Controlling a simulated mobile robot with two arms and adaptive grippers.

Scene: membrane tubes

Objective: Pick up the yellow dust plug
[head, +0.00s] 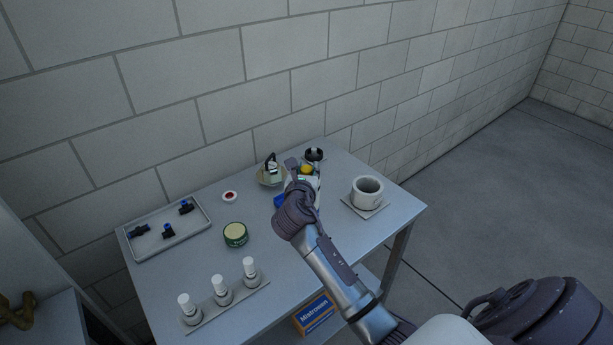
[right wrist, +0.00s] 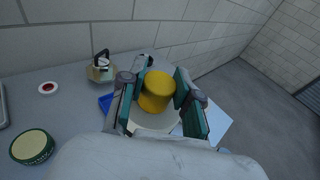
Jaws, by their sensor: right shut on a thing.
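The yellow dust plug (head: 306,169) is a short yellow cylinder near the back right of the table. In the right wrist view the plug (right wrist: 157,90) sits between the two teal-padded fingers of my right gripper (right wrist: 160,98). My right gripper (head: 304,174) is shut on it and partly hides it in the head view. A pale round surface (right wrist: 152,124) shows just below the plug; I cannot tell whether they touch. My left gripper is not in view.
The grey table (head: 290,235) carries a tray (head: 143,247) of black-blue fittings, a green tin (head: 235,235), several white-capped bottles (head: 220,290) and a red-white disc (head: 229,196). A white pot (head: 367,190) stands right of the gripper.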

